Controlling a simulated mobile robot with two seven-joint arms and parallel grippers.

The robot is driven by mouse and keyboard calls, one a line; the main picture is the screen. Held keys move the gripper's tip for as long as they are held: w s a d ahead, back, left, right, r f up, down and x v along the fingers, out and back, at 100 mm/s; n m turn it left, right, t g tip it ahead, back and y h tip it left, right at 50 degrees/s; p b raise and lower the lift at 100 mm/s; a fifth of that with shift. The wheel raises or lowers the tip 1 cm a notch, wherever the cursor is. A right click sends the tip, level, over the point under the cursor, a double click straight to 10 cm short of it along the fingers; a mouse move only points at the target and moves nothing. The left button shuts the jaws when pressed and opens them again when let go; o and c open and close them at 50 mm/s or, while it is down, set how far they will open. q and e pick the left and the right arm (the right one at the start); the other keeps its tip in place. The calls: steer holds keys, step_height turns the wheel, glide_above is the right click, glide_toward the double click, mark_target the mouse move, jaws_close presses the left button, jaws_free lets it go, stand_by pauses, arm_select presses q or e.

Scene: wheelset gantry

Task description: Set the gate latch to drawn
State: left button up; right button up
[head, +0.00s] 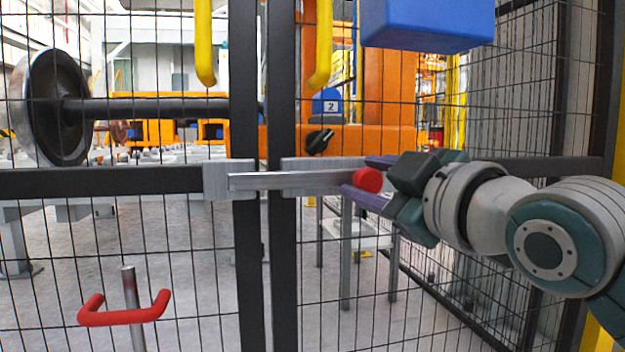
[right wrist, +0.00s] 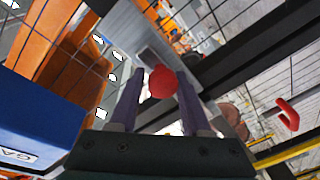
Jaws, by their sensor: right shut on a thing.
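The gate latch is a grey sliding bar (head: 300,180) with a round red knob (head: 368,180) at its right end. The bar lies level across the gap between the two dark gate posts. Its left end overlaps the grey bracket (head: 215,181) on the left leaf. My right gripper (head: 364,176) comes in from the right with its purple fingers shut on the red knob, one above and one below. In the right wrist view the knob (right wrist: 162,82) sits between the fingertips. My left gripper is not in view.
A red handle (head: 125,309) on a grey post stands low at the left. Wire mesh fills both leaves. A wheelset (head: 52,107) stands behind the fence.

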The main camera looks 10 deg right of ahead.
steer(key=shift+f, duration=0.25)
jaws_close()
